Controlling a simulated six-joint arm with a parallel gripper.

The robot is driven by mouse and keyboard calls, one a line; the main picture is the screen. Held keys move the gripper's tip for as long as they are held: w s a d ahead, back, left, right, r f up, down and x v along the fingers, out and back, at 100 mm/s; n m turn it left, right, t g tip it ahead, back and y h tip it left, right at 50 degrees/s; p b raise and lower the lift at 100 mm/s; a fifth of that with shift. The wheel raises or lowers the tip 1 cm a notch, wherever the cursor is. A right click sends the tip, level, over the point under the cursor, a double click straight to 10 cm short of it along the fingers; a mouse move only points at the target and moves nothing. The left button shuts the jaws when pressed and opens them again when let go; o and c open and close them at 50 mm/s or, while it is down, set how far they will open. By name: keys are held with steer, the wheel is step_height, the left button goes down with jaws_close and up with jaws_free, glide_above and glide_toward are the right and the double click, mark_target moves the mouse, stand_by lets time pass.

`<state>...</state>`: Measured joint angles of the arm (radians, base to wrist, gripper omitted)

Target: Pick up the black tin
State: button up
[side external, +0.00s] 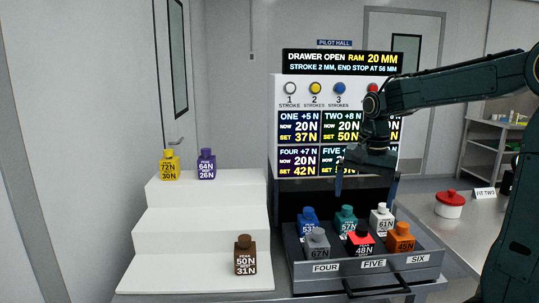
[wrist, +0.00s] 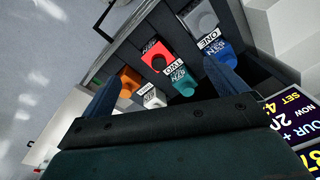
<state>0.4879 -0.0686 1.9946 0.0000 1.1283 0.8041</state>
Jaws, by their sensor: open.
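No tin that is plainly black all over shows. The nearest match is a tin with a black knob, red top and dark front marked 48 N (side external: 359,244), in the front middle compartment of the open drawer, behind the FIVE label. In the wrist view its top shows red with a dark centre (wrist: 156,58). My gripper (side external: 365,187) is open and empty above the drawer's back row, fingers pointing down. In the wrist view, my open fingers (wrist: 164,88) frame the white and teal tins, with the red-topped tin beyond them.
Blue (side external: 308,222), teal (side external: 346,219) and white (side external: 381,219) tins stand in the drawer's back row; grey (side external: 317,244) and orange (side external: 401,239) tins flank the red-topped one. White steps (side external: 195,225) hold yellow, purple and brown tins. A display panel (side external: 338,125) stands behind the drawer.

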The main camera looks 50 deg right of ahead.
mark_target(362, 228)
steer(key=d+m, duration=0.1)
steer(key=d+f+m, duration=0.1)
steer(key=d, duration=0.1)
steer(key=w+d+m, duration=0.1)
steer(key=shift+d+f+g, duration=0.35)
steer(key=shift+d+g, duration=0.05)
steer(key=shift+f, duration=0.1)
steer(key=shift+f, duration=4.25)
steer(key=shift+f, duration=0.1)
steer(key=shift+a+f, duration=0.1)
steer(key=shift+f, duration=2.35)
steer(key=c, duration=1.3)
steer(key=shift+r, duration=0.1)
